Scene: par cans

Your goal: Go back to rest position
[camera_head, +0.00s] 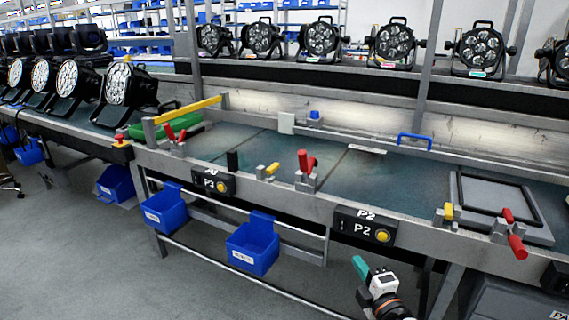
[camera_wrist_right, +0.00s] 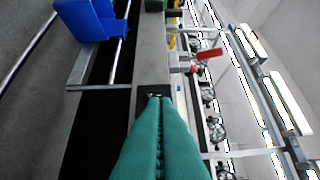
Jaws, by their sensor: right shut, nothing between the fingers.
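My right gripper (camera_head: 361,268) shows at the lower middle of the head view, in front of the workbench (camera_head: 330,212) and below the P2 box (camera_head: 364,228). Its teal fingers are together, with nothing between them. In the right wrist view the two teal fingers (camera_wrist_right: 160,110) lie side by side and reach up from the bottom edge. The workbench front rail is beyond the fingertips there. My left gripper is not in view.
Blue bins (camera_head: 252,246) hang under the bench front. Red-handled clamps (camera_head: 306,168) stand along the bench edge. Several par cans (camera_head: 322,40) stand on the back shelf, others (camera_head: 124,88) at left. Grey floor (camera_head: 70,240) is open at lower left.

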